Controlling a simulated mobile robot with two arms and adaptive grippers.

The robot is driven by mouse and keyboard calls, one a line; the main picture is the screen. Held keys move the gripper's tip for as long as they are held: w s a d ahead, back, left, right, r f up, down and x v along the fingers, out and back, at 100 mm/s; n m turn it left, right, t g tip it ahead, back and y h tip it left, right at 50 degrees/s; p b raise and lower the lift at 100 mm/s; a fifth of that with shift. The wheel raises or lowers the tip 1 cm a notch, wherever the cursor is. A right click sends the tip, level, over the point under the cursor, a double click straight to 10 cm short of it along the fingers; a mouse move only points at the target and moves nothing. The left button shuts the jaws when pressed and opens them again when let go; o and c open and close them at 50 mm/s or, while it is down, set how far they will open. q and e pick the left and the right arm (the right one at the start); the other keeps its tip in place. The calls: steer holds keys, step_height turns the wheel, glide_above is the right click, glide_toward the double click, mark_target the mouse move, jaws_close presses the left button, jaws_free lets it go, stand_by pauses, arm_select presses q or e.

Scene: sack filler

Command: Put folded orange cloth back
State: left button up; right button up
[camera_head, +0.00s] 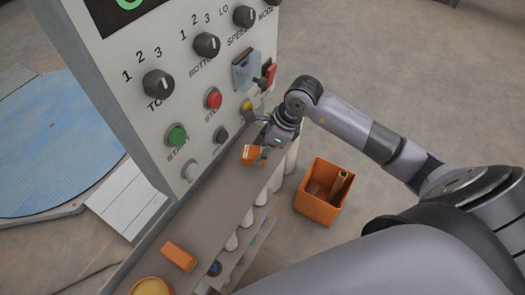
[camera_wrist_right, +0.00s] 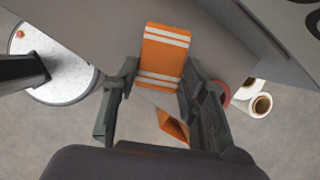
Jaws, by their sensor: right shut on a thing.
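The folded orange cloth (camera_head: 249,154) has white stripes and is at the tips of my right gripper (camera_head: 267,148), over the narrow grey ledge (camera_head: 215,190) below the control panel. In the right wrist view the cloth (camera_wrist_right: 165,55) is between the two dark fingers of the right gripper (camera_wrist_right: 156,88), which is shut on its near part. The cloth's far end sticks out beyond the fingertips. I cannot tell whether the cloth touches the ledge. My left gripper is not in view.
The control panel (camera_head: 190,120) with knobs and buttons rises behind the ledge. An orange block-like item (camera_head: 179,256) and a round orange container with yellow contents (camera_head: 152,287) are at its near end. An orange bin (camera_head: 318,212) with rolls stands on the floor at right.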

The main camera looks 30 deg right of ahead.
step_height(320, 180, down, 2)
steer(key=shift+s+f+p, duration=0.1)
steer(key=shift+f+p, duration=0.05)
steer(key=shift+p, duration=0.3)
steer(key=shift+f, duration=0.15)
steer(key=o, duration=1)
steer(key=b+v, duration=0.2)
steer(key=v, duration=0.5)
steer(key=shift+d+r, duration=0.1)
steer(key=shift+r, duration=0.15)
